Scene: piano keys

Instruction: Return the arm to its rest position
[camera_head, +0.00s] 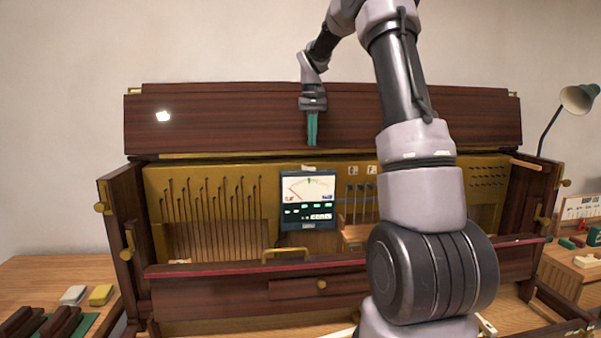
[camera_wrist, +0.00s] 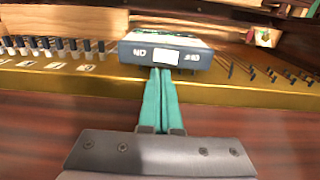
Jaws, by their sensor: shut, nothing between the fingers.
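My gripper (camera_head: 312,128) is raised in front of the piano's upright dark wooden lid (camera_head: 220,125), with its teal fingers pointing down. The fingers are together and hold nothing. In the wrist view the shut teal fingers (camera_wrist: 161,85) reach toward a dark box-shaped device (camera_wrist: 190,55). In the head view this device is a tuner with a dial screen (camera_head: 308,188) inside the open piano, below my gripper and apart from it. My arm rises from the lower right and bends over at the top of the picture. It hides part of the piano's right half.
The piano's open case shows strings (camera_head: 210,205) at the left and tuning pins (camera_head: 488,177) at the right. A front rail (camera_head: 230,285) crosses below. A lamp (camera_head: 578,98) stands at the right.

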